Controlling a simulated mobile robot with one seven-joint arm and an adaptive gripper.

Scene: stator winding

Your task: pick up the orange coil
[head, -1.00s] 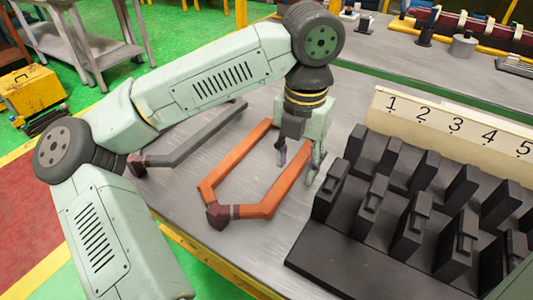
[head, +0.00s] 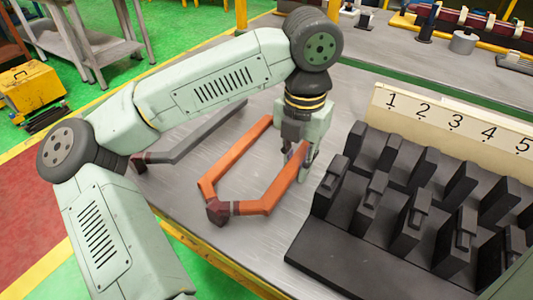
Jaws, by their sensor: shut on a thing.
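The orange coil (head: 222,163) is a long open loop with a dark red end piece at its near end. It lies on the grey metal table in the head view, left of the black slotted block. My gripper (head: 300,165) points down over the coil's right side and is shut on that side, close to the table. The fingertips are partly hidden by the coil and the gripper body. I cannot tell whether the coil is clear of the table.
A grey coil (head: 195,138) lies behind and left of the orange one, partly under my arm. The black slotted block (head: 335,250) with a numbered board (head: 440,122) stands to the right. Bare table (head: 250,230) lies in front of the coil.

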